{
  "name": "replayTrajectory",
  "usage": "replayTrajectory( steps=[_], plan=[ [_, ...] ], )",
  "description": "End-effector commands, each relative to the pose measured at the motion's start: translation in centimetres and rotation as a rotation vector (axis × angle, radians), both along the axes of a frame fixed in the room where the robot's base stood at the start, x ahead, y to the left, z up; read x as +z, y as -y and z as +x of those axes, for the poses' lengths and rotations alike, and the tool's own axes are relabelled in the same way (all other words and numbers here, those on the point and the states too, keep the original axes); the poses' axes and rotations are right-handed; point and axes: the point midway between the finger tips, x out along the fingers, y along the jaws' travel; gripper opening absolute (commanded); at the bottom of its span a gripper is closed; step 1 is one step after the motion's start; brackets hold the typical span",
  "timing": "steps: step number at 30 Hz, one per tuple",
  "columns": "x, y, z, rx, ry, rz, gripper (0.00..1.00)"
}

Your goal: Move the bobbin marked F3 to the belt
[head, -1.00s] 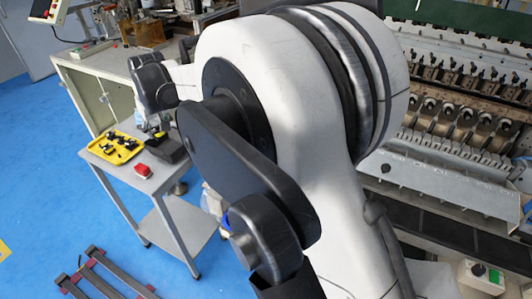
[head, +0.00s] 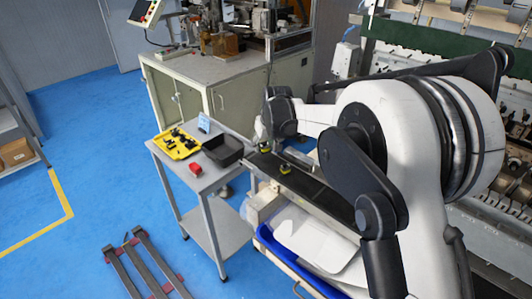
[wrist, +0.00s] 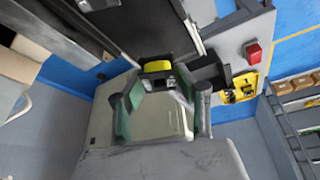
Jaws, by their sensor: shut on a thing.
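My gripper (wrist: 157,84) is shut on a yellow and dark bobbin (wrist: 157,66) between its green-sided fingers. In the head view, my gripper (head: 263,141) is at the far left end of the black belt (head: 322,194), with the held bobbin (head: 265,148) low at that end. I cannot tell whether it touches the belt. No marking on it is readable.
Left of the belt, a grey table (head: 205,184) carries a yellow tray (head: 196,150) with black parts, a black bin (head: 222,149) and a red object (head: 195,168). A blue container (head: 275,243) stands beside the belt. A cream cabinet (head: 237,97) is behind.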

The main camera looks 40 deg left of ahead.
Motion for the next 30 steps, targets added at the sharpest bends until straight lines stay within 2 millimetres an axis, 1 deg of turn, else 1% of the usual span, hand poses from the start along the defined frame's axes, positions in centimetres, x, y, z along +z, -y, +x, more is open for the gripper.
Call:
replayTrajectory(
  steps=[3,7,12,15,26,27,30],
  plan=[
    [-0.4,0.3,0.5,0.0,0.0,0.0,0.07],
    [-1.1,0.3,0.6,0.001,0.0,0.0,0.07],
    [-3.4,0.3,0.6,0.001,0.0,0.0,0.07],
    [-4.3,0.3,0.6,0.001,0.0,0.0,0.07],
    [-4.8,0.3,0.6,0.0,-0.001,0.0,0.07],
    [-4.8,0.3,0.6,0.0,-0.001,0.0,0.31],
    [-4.7,0.3,0.6,0.0,-0.001,0.0,0.45]
  ],
)
